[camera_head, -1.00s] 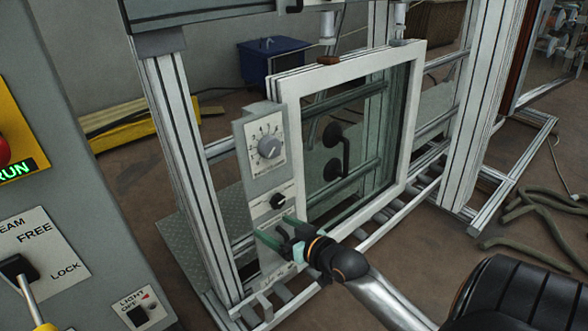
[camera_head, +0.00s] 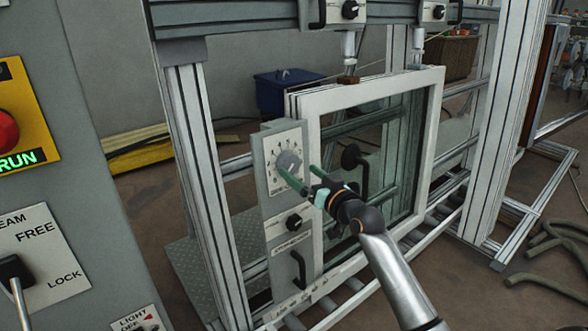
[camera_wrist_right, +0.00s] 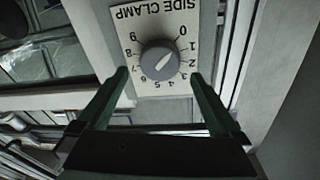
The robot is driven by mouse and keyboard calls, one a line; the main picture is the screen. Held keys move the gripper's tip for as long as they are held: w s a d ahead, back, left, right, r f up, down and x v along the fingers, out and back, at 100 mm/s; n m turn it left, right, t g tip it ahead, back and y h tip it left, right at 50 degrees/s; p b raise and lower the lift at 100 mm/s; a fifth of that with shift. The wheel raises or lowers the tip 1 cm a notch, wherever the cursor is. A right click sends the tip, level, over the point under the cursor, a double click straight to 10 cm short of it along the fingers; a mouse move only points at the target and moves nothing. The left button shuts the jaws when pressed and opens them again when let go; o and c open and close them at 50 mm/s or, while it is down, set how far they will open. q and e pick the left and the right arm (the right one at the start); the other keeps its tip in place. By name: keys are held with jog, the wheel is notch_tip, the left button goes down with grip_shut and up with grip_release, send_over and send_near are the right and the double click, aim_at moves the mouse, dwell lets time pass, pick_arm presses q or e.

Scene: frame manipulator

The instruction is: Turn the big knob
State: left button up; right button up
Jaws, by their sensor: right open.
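The big knob (camera_head: 289,163) is a grey round dial on a white numbered plate, at the top of the grey panel on the window frame's left side. In the right wrist view the knob (camera_wrist_right: 160,61) shows upside down under the words SIDE CLAMP, with a white pointer mark aimed between the low numbers. My right gripper (camera_head: 302,175) is open in front of the dial. In the wrist view its two green fingers (camera_wrist_right: 158,78) reach toward either side of the knob, with gaps between. Whether they overlap the knob in depth is unclear. My left gripper is not in view.
A small black knob (camera_head: 294,223) and a black handle (camera_head: 299,269) sit lower on the panel. The white window frame (camera_head: 430,150) with a dark handle stands to the right. A control cabinet (camera_head: 90,240) with a red button (camera_head: 6,131) fills the left side.

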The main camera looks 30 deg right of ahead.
aim_at(292, 165)
jog(key=shift+w, duration=2.05)
jog(key=c, duration=1.3)
